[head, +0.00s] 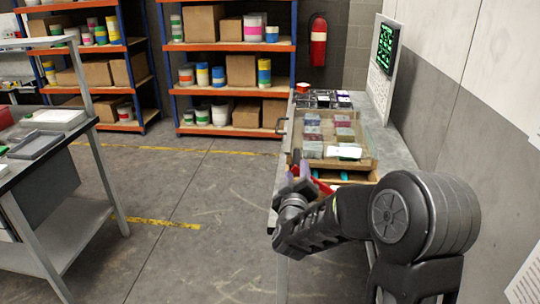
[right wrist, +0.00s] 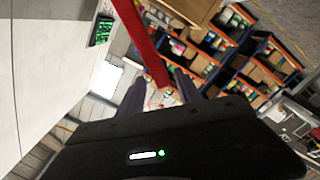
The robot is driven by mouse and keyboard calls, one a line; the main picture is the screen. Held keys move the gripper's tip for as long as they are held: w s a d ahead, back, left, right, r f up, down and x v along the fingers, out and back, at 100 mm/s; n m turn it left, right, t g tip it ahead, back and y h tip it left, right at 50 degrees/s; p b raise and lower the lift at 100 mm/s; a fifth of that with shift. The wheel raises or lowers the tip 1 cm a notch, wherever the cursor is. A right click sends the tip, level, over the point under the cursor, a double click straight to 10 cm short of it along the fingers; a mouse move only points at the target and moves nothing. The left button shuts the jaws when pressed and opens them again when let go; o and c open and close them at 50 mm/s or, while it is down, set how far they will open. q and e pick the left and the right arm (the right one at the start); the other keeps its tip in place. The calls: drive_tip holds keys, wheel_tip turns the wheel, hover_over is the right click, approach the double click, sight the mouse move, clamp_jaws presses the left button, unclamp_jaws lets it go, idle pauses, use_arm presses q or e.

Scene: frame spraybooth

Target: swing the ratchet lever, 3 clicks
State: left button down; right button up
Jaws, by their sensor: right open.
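A red bar, which looks like the ratchet lever (right wrist: 142,42), runs from the top of the right wrist view down to the space between my gripper's fingers. In the head view only small red parts (head: 322,186) show beside my right gripper (head: 302,178), near the front end of the bench. My right gripper is open, with its two dark fingers (right wrist: 162,84) apart and the red bar's lower end between or just beyond them. I cannot tell whether they touch it. The lever's pivot and base are hidden. My left gripper is not in view.
A wooden tray (head: 368,163) of coloured blocks lies on the grey bench (head: 398,152) along the right wall. A panel with a green screen (head: 385,50) stands behind it. A metal table (head: 75,133) is at left, shelves (head: 230,46) at the back. The floor between is clear.

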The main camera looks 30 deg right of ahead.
sight(296, 158)
drive_tip(key=shift+w+a+f, duration=0.1)
drive_tip(key=shift+w, duration=0.1)
drive_tip(key=p+x, duration=0.1)
drive_tip(key=x, duration=0.6)
drive_tip(key=shift+w+d, duration=0.25)
drive_tip(key=shift+d, duration=0.05)
drive_tip(key=shift+c, duration=0.3)
clamp_jaws()
idle(1.1)
